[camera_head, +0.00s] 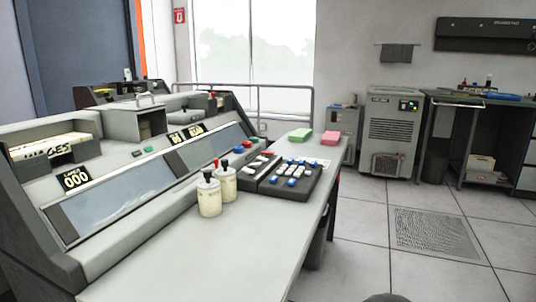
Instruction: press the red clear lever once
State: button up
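A grey punch-card console (150,225) with a sloped front fills the left and middle. Several small red parts show on it: a red knob (247,144) by the keypad, and a small red tip (216,162) just behind two cream cylinders (209,198) with black tops. I cannot tell from this view which red part is the clear lever. My gripper is not in view.
A dark keypad (290,180) with blue and white keys lies on the desk. Pink (302,135) and green (330,138) card stacks are behind it. A grey cabinet (391,130) and a dark workbench (500,105) stand at the back right. The tiled floor right of the desk is mostly open.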

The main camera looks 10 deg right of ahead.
grip_shut()
dwell(1.4)
